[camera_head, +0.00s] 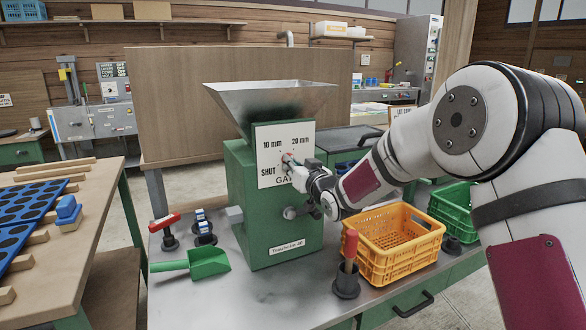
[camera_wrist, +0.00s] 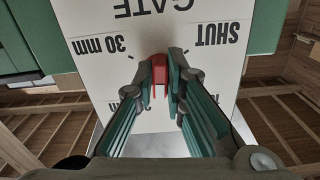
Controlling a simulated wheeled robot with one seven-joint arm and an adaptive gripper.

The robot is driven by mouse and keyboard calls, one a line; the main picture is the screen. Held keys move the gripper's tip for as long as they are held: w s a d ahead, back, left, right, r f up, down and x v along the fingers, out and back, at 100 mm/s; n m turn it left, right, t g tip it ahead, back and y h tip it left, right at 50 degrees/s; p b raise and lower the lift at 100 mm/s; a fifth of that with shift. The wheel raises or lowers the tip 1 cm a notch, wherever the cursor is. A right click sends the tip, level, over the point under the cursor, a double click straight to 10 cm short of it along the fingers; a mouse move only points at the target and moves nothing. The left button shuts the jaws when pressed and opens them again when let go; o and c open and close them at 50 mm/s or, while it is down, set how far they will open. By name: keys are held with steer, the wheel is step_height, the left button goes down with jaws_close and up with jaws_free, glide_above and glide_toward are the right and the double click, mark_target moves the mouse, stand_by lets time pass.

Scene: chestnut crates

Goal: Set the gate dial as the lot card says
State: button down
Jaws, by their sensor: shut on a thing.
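The gate dial's white plate (camera_head: 270,140) is on the front of a green machine (camera_head: 258,226). It is lettered 10 mm, 20 mm, SHUT and GATE, and 30 mm shows in the wrist view, where the plate (camera_wrist: 90,20) appears upside down. The red dial knob (camera_wrist: 158,72) is between the fingertips of my gripper (camera_wrist: 160,62), which is shut on it. In the head view my gripper (camera_head: 292,166) hides most of the knob and the right of the plate. I cannot tell exactly which mark the knob points at. A card (camera_head: 402,116) behind my arm is partly hidden; its lot entry is unreadable.
A steel hopper (camera_head: 270,98) tops the machine. A yellow crate (camera_head: 395,268), a red-handled tool in a black holder (camera_head: 346,284), a green scoop (camera_head: 205,262) and a green crate (camera_head: 455,213) are on the metal bench. A wooden table (camera_head: 85,240) stands left.

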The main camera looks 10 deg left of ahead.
steer(key=m, duration=0.6)
steer(key=shift+s+a+b, duration=0.1)
steer(key=shift+a+b, duration=0.05)
steer(key=shift+b, duration=0.25)
steer(key=shift+m, duration=0.4)
steer(key=c, duration=1.6)
jaws_free()
steer(key=shift+c, duration=0.2)
steer(key=v, duration=1.2)
